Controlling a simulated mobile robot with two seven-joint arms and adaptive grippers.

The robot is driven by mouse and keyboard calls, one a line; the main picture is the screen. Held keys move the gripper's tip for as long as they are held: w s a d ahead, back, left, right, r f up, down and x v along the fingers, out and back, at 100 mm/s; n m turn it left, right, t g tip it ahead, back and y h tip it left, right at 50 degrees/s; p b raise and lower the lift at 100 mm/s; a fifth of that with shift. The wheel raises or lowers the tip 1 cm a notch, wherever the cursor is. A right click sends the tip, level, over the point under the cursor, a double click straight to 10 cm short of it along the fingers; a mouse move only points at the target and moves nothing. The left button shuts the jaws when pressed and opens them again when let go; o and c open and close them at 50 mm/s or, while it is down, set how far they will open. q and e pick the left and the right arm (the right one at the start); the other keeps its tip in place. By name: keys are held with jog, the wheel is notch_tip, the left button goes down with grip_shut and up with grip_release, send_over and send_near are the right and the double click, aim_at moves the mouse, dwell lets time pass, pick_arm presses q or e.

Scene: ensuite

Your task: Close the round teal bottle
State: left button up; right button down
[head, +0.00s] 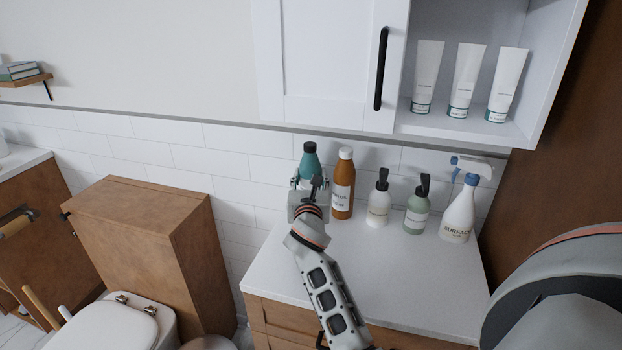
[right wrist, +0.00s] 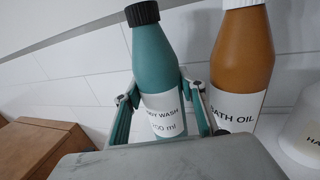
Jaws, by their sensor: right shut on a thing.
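The round teal bottle (head: 309,161) stands upright on the white countertop near the tiled wall. A black ribbed cap (right wrist: 142,12) sits on its neck; I cannot tell how tight it is. Its label, partly hidden, reads "…DY WASH". My right gripper (head: 308,182) reaches in from the front, and its fingers are shut on the bottle's body at label height, below the cap. In the right wrist view the fingers (right wrist: 162,98) show on both sides of the teal bottle (right wrist: 158,62). My left gripper is in neither view.
An amber bath oil bottle (head: 344,184) stands close on the right. Two pump bottles (head: 378,206) (head: 416,214) and a surface spray bottle (head: 459,215) stand farther right. A white wall cabinet (head: 335,70) hangs above. The front of the countertop (head: 415,285) is clear.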

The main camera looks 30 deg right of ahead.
jog(key=shift+r, duration=0.1)
jog(key=c, duration=1.2)
grip_release()
jog(key=shift+f, duration=0.25)
jog(key=shift+c, duration=0.2)
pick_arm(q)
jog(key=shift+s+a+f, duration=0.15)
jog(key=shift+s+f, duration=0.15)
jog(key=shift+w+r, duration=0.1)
